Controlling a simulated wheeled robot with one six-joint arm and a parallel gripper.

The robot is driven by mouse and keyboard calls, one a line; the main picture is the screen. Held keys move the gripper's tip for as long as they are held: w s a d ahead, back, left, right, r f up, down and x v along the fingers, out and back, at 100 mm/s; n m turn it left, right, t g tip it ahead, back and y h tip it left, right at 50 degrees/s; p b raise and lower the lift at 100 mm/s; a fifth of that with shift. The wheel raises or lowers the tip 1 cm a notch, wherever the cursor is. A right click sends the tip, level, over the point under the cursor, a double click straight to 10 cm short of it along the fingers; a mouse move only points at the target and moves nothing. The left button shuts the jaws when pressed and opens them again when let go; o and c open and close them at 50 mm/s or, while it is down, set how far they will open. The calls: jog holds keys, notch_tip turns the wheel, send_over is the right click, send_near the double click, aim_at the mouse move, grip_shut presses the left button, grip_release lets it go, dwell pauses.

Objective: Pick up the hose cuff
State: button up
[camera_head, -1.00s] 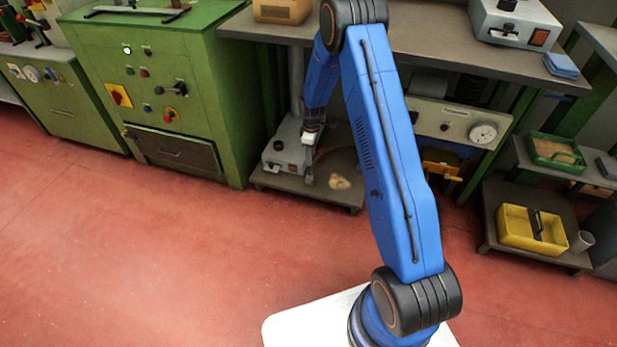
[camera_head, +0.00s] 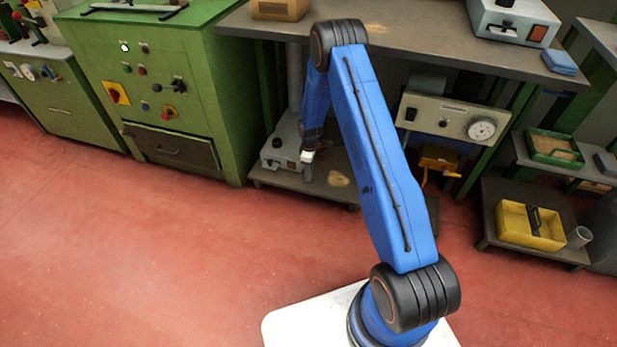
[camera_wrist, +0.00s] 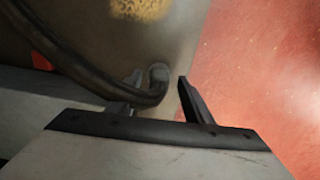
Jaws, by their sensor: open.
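In the wrist view the hose cuff (camera_wrist: 159,74) is the short grey end of a dark bent hose (camera_wrist: 85,75). The hose curves in from the upper left and turns up at the cuff. My gripper (camera_wrist: 158,80) is open, with one finger on the left of the cuff and one on the right. The left finger is partly hidden behind the hose. I cannot tell whether either finger touches the cuff. In the head view my gripper (camera_head: 307,172) is small, low over the bottom shelf; the cuff cannot be made out there.
The bottom shelf (camera_head: 268,178) carries a grey box (camera_head: 282,150) close to the left of my gripper. A tan patch (camera_head: 339,179) lies on its right. The workbench top (camera_head: 420,45) overhangs it. Red floor (camera_wrist: 260,80) is open beyond the shelf edge.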

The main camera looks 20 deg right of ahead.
notch_tip(320, 180, down, 3)
jog(key=shift+f, duration=0.15)
jog(key=c, duration=0.9)
